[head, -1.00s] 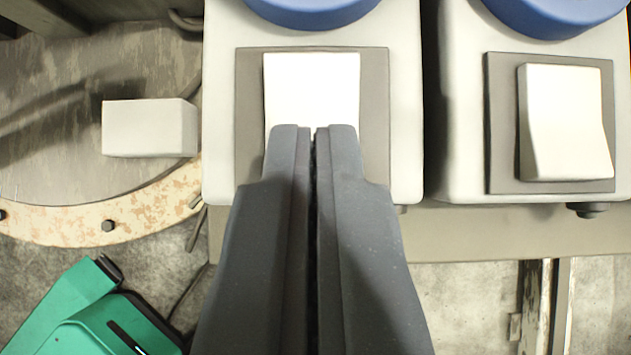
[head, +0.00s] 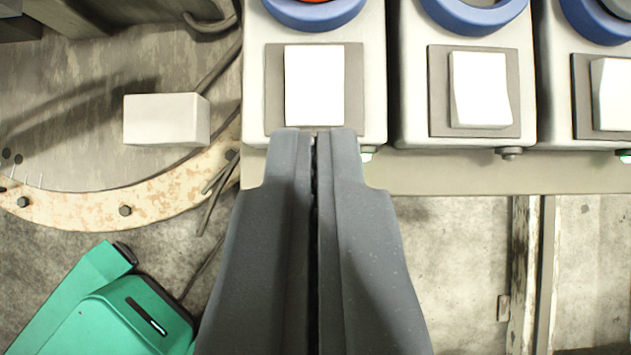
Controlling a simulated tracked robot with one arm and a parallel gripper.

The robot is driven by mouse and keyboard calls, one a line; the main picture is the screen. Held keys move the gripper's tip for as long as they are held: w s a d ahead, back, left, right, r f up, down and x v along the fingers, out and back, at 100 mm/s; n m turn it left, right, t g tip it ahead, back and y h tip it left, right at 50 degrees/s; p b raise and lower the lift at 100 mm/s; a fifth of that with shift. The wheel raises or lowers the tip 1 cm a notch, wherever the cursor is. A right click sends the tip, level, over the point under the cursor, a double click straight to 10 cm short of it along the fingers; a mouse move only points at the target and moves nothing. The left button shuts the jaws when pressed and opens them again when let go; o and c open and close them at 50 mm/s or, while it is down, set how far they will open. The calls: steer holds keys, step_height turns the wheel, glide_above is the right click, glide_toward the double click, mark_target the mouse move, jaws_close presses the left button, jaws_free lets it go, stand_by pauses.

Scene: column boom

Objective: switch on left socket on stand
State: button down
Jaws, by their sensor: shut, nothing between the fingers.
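The left socket (head: 376,90) is a pale box on the stand (head: 455,172), with a blue ring (head: 318,14) at its top and something red-orange inside the ring. Its white rocker switch (head: 314,85) sits in a grey frame. A small lamp (head: 367,154) under its lower right corner glows green, partly hidden by my gripper. My gripper (head: 314,133) is shut and empty. Its tips appear just below the switch and overlap the frame's lower edge; I cannot tell whether they touch the box.
A middle socket (head: 408,100) with a dark lamp (head: 509,153) and a right socket (head: 556,70) with a green lamp (head: 626,155) stand alongside. At left are a white block (head: 165,119), a rusty curved flange (head: 75,214) and a green device (head: 115,310). Open floor shows below the stand.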

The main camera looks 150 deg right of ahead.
steer(key=s+f+p+v, duration=0.1)
steer(key=v, duration=0.5)
steer(key=shift+d+r, duration=0.15)
steer(key=shift+d, duration=0.35)
steer(key=shift+r, duration=0.1)
steer(key=s+a+r+m+t+h+p, duration=0.1)
steer(key=s+a+r, duration=0.1)
steer(key=r, duration=0.9)
steer(key=s+a+r+m+t+h+p, duration=0.1)
steer(key=s+a+r+m+t+p, duration=0.15)
steer(key=r, duration=0.85)
steer(key=s+a+r+t+h+p, duration=0.1)
steer(key=s+a+r, duration=0.2)
steer(key=r, duration=0.8)
steer(key=s+a+r+m+t+h+p, duration=0.1)
steer(key=s+r+m+t, duration=0.1)
steer(key=s+r, duration=0.7)
steer(key=s+a+r+m+t+h+p, duration=0.1)
steer(key=s+a+r+m+t+p, duration=0.1)
steer(key=s+r, duration=0.7)
step_height(320, 180, up, 8)
steer(key=shift+s+r+m+t, duration=0.1)
steer(key=shift+s+m+t, duration=0.15)
steer(key=shift+m+t, duration=0.4)
steer(key=shift+d, duration=0.1)
